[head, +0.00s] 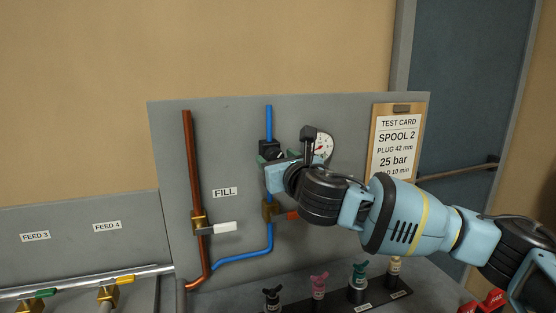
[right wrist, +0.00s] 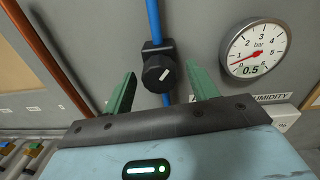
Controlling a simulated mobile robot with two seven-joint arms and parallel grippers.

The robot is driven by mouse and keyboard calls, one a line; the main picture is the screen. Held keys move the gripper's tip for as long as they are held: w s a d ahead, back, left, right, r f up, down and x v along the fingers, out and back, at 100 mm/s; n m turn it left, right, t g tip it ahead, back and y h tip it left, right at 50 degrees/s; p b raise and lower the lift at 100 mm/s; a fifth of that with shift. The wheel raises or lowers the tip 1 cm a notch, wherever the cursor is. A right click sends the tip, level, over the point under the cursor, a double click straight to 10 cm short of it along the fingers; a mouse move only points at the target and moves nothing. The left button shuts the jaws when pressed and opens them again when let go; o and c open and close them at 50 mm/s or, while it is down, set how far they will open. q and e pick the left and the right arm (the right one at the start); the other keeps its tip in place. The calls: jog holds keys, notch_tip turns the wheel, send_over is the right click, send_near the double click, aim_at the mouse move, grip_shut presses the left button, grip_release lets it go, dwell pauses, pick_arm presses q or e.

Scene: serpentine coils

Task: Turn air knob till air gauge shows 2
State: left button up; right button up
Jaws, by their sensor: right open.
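The black air knob (right wrist: 158,73) with a white pointer line sits on the blue pipe in the right wrist view; it also shows in the head view (head: 269,149). The round white air gauge (right wrist: 256,49) is marked in bar. Its red needle points low left, below 1, and its readout says 0.5. In the head view the gauge (head: 323,146) is partly hidden by my arm. My right gripper (right wrist: 163,84) is open, its green fingers left and right of the knob, with gaps visible on both sides. My left gripper is not in view.
A copper pipe (head: 189,158) with a white-handled valve stands left of the blue pipe (head: 244,258). An orange-handled valve (head: 269,211) sits below the knob. A test card (head: 396,150) hangs at right. Several coloured fittings (head: 318,286) stand below the panel.

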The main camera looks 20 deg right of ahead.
jog(key=c, duration=1)
jog(key=shift+m, duration=0.3)
jog(key=m, duration=2.3)
jog(key=shift+f+m+h, duration=0.1)
jog(key=shift+m+h, duration=0.3)
